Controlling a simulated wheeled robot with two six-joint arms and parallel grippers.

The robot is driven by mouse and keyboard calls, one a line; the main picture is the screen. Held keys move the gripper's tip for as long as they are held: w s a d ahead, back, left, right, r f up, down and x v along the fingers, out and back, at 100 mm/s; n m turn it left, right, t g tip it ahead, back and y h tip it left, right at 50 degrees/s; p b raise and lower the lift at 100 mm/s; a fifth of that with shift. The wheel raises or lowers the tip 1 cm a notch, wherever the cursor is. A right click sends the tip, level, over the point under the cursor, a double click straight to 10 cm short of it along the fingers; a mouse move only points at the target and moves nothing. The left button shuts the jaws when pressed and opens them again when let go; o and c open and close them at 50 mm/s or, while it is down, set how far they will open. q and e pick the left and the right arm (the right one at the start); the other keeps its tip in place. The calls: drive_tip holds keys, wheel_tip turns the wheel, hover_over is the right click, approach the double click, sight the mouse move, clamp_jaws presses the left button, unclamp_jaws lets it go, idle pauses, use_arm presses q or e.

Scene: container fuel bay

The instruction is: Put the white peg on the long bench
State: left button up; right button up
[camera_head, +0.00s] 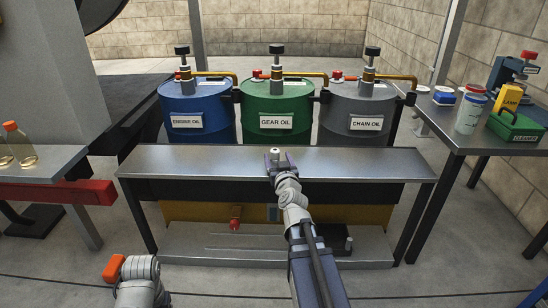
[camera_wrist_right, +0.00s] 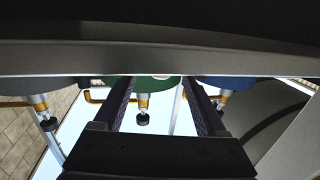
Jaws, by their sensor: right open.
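The long bench (camera_head: 180,160) is the steel-topped one across the middle of the head view. My right gripper (camera_head: 276,155) is low over its top near the middle, fingers pointing away toward the drums. It is open; its two dark fingers stand apart in the wrist view (camera_wrist_right: 163,92). A small whitish piece, apparently the white peg (camera_head: 275,151), shows between the fingertips in the head view. I cannot tell whether it touches the bench. My left arm shows at the bottom left, with an orange part (camera_head: 113,268) at its end; its jaws cannot be made out.
Blue (camera_head: 197,105), green (camera_head: 276,105) and grey (camera_head: 358,110) oil drums with pump valves stand behind the bench. A right table (camera_head: 455,136) holds cups, a yellow lamp box (camera_head: 507,99) and a green cleaner box (camera_head: 515,125). Bottles stand on the left table (camera_head: 50,166). Most of the bench top is clear.

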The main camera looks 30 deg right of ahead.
drive_tip(key=shift+x, duration=3.75)
drive_tip(key=shift+a, duration=0.1)
clamp_jaws()
